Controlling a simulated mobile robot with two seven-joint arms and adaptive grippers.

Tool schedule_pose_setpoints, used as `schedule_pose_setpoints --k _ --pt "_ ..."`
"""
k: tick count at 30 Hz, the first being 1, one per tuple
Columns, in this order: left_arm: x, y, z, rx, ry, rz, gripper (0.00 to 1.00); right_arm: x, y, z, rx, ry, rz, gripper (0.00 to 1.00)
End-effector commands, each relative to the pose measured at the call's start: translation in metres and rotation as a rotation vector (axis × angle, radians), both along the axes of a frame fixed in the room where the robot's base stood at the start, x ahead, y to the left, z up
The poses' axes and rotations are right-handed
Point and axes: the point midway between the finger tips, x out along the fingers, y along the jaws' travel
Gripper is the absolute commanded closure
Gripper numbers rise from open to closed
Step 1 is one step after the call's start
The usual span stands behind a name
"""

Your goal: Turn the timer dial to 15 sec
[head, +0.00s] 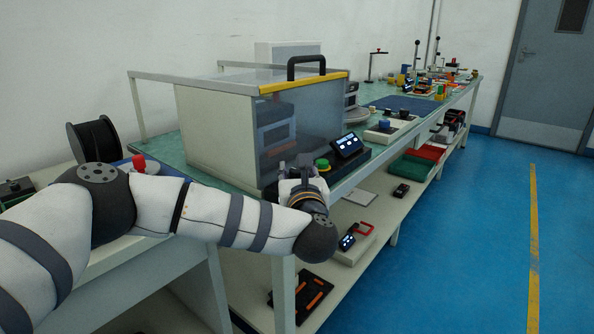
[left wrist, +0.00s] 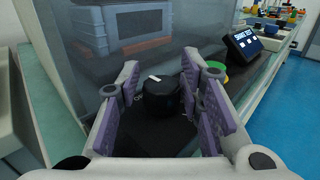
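The timer dial (left wrist: 160,98) is a black round knob with a white pointer mark on its top, in the middle of the left wrist view. It stands on a dark base. My left gripper (left wrist: 165,88) is open, with its purple finger pads on either side of the dial. The right pads look close to the dial, and I cannot tell if they touch it. In the head view my left gripper (head: 298,178) is at the near table corner and its wrist hides the dial. The dial's scale is mostly hidden. My right gripper is not in view.
A clear-fronted box (head: 305,125) with a yellow edge and black handle stands behind the dial. A green button (head: 322,165) and a tilted display (head: 347,146) are just right of the gripper. A lower shelf (head: 345,207) holds small devices. The blue floor at right is clear.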

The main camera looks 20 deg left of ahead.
Motion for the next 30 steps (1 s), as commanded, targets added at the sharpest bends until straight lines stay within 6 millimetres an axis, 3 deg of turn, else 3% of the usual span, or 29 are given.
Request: schedule_pose_setpoints --k 6,11,22,30 --pt "0.0007 -0.0001 -0.0004 0.000 0.001 -0.002 0.66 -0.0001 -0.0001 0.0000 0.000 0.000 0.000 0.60" --pt "0.0005 -0.0002 -0.0005 0.001 0.002 -0.001 1.00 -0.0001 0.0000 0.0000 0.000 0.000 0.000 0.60" --pt "0.0002 0.0007 -0.0008 0.002 0.002 -0.050 1.00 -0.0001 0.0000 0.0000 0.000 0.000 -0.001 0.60" --pt "-0.0002 0.0018 -0.0029 0.001 0.005 -0.234 1.00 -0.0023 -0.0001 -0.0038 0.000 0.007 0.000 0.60"
